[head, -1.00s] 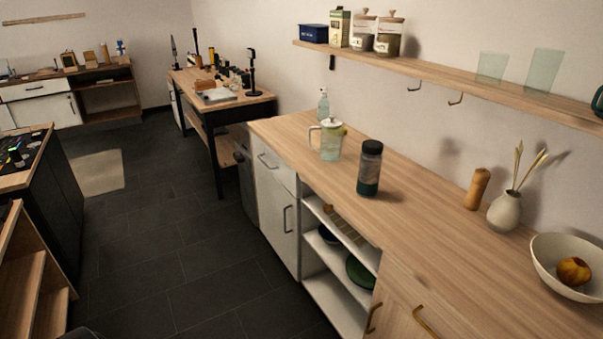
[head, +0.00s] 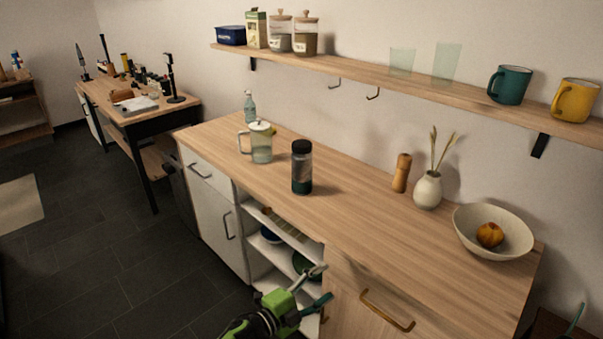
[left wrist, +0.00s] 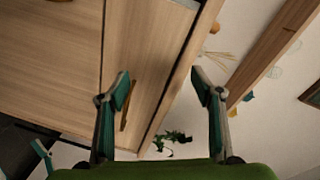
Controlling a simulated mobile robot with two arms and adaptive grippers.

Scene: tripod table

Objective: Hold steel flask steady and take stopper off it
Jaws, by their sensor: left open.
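The steel flask (head: 302,172) stands upright on the wooden counter, left of its middle, with a dark stopper (head: 301,147) on top. My left gripper (head: 321,284) is open and empty in front of the counter, lower than its top and nearer to me than the flask. In the left wrist view my left gripper (left wrist: 160,82) shows two spread fingers with nothing between them, facing wooden cabinet fronts. The flask cannot be made out in that view.
A shelf (head: 372,84) runs above.

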